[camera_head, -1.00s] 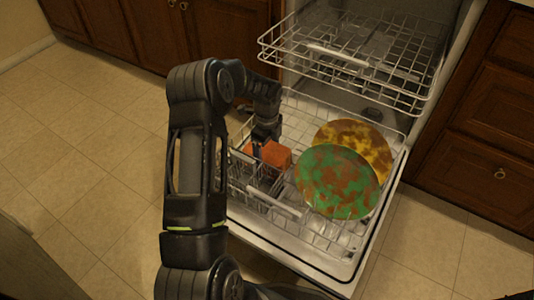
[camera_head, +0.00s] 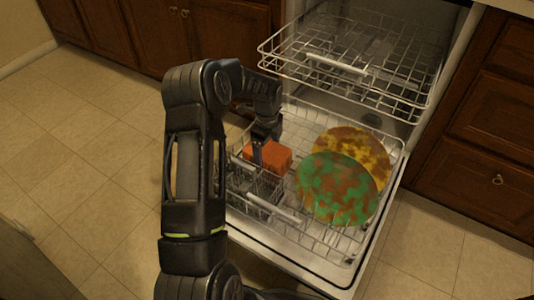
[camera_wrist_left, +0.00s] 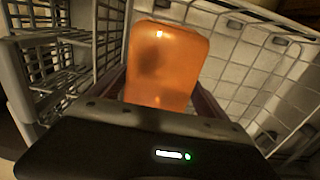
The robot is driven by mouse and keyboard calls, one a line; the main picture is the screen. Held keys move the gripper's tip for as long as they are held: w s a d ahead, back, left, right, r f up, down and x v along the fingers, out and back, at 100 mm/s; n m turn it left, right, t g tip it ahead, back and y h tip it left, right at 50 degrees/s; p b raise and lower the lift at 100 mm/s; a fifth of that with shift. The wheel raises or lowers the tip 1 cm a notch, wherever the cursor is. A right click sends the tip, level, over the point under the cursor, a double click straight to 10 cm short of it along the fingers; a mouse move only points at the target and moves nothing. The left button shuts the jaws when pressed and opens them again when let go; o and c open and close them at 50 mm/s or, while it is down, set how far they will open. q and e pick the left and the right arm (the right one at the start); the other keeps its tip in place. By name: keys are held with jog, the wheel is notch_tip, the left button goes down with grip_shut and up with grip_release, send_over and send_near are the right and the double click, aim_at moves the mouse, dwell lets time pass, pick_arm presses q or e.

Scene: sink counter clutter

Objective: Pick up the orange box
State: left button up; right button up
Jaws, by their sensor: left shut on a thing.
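The orange box (camera_head: 268,157) is in the lower rack of the open dishwasher, toward the rack's left side. My left gripper (camera_head: 260,148) comes down over it from the upper left and is shut on it. In the left wrist view the orange box (camera_wrist_left: 165,65) stands out between the two dark fingers, with its lower end hidden by the gripper body. I cannot tell whether the box touches the rack beneath it. My right gripper is not in view.
A green-and-brown plate (camera_head: 338,190) and a yellow-brown plate (camera_head: 365,148) stand to the right in the lower rack (camera_head: 308,240). The pulled-out upper rack (camera_head: 350,55) hangs above and behind. Wooden cabinets (camera_head: 480,110) flank the dishwasher. The floor at left is clear.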

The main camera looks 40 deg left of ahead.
aim_at(267, 149)
pick_arm(q)
notch_tip(267, 149, up, 7)
jog(key=shift+f+p, duration=0.2)
jog(key=shift+p, duration=0.65)
